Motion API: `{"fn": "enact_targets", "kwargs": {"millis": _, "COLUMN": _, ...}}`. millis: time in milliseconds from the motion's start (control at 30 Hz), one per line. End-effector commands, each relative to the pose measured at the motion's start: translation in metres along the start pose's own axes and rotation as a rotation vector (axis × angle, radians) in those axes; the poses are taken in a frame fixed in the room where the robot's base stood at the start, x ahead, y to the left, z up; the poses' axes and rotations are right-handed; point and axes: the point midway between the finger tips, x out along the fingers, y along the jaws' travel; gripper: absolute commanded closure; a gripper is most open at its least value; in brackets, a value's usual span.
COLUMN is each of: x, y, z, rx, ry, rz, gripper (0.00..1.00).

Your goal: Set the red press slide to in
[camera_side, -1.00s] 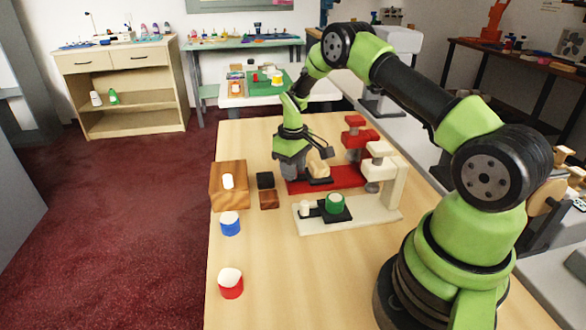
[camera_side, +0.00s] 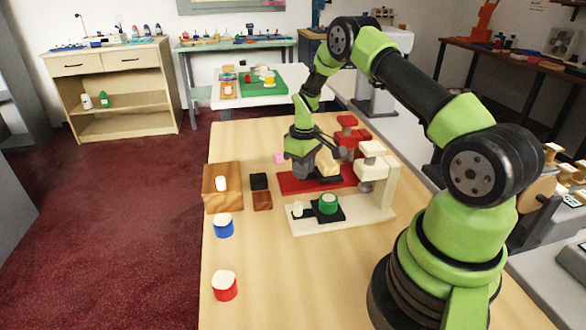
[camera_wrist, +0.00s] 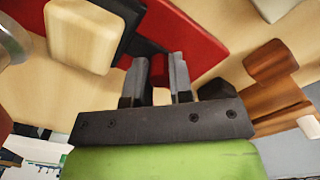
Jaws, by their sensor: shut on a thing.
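The red press (camera_side: 347,121) stands at the back of the counter, its red base (camera_side: 290,184) reaching left. Its black slide plate carries a pale beige block (camera_side: 329,168), close to the red press head. In the wrist view the beige block (camera_wrist: 82,38) lies on the black plate (camera_wrist: 128,28) over the red base (camera_wrist: 190,28). My gripper (camera_side: 303,172) is low at the left end of the slide. In the wrist view my gripper (camera_wrist: 160,68) is shut on a dark red part, apparently the slide's knob, mostly hidden by the fingers.
A cream press (camera_side: 372,150) stands in front, with a green can (camera_side: 327,203) on its slide. To the left are black (camera_side: 259,181) and brown (camera_side: 262,201) blocks, a wooden box (camera_side: 216,200), and blue (camera_side: 223,227) and red (camera_side: 225,288) cans.

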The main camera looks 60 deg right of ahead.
Motion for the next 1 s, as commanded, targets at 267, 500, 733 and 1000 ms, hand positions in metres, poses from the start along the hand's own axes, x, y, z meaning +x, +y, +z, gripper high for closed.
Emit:
{"fn": "enact_targets", "kwargs": {"millis": 267, "x": -0.001, "y": -0.001, "z": -0.001, "rx": -0.002, "ry": 0.002, "rz": 0.0, "gripper": 0.68}}
{"fn": "enact_targets", "kwargs": {"millis": 500, "x": -0.001, "y": -0.001, "z": -0.001, "rx": -0.001, "ry": 0.001, "rz": 0.0, "gripper": 0.68}}
{"fn": "enact_targets", "kwargs": {"millis": 733, "x": -0.025, "y": -0.001, "z": -0.001, "rx": 0.0, "ry": 0.004, "rz": 0.001, "gripper": 0.68}}
{"fn": "enact_targets", "kwargs": {"millis": 1000, "x": -0.077, "y": -0.001, "z": -0.001, "rx": -0.001, "ry": 0.005, "rz": 0.002, "gripper": 0.68}}
